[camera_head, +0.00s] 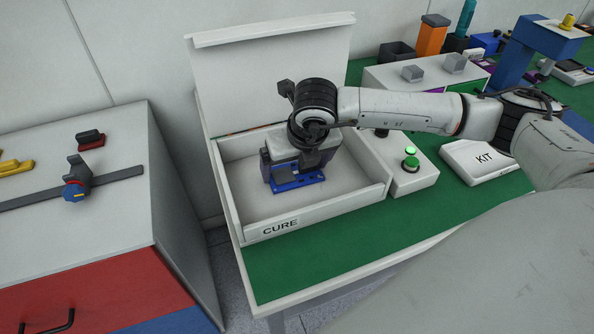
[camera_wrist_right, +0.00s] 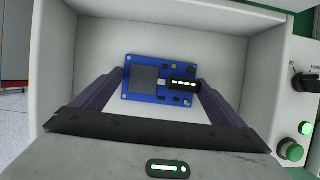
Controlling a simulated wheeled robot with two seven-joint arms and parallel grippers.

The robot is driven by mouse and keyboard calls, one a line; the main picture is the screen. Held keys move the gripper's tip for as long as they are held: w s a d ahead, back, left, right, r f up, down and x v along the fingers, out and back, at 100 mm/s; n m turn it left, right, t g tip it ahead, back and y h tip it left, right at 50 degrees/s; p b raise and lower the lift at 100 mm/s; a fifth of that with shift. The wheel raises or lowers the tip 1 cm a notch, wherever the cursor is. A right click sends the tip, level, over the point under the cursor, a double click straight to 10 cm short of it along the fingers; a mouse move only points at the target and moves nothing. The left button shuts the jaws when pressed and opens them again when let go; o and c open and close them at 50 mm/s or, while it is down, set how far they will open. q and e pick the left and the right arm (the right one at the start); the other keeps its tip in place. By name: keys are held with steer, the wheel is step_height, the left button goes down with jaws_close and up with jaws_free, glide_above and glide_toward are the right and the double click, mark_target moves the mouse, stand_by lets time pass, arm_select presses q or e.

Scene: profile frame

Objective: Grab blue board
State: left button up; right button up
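The blue board (camera_head: 296,184) is in the white box labelled CURE, under my right gripper. In the right wrist view the blue board (camera_wrist_right: 150,91) has a grey square screen and a small black module with lit white marks. My right gripper (camera_head: 294,168) points down into the box. In the wrist view the right gripper (camera_wrist_right: 161,76) has its fingers spread, one at each short end of the board. I cannot tell whether they touch it. The gripper body hides part of the board in the head view. My left gripper is not in view.
The CURE box (camera_head: 310,211) has an upright lid (camera_head: 270,65) behind. To its right are a control box with a green button (camera_head: 411,163) and a white KIT box (camera_head: 478,160). A sloped cabinet (camera_head: 110,200) stands left. Green table (camera_head: 300,270) is clear in front.

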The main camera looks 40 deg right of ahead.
mark_target(295, 175)
steer(key=c, duration=0.5)
step_height(295, 175, up, 10)
steer(key=shift+b, duration=0.35)
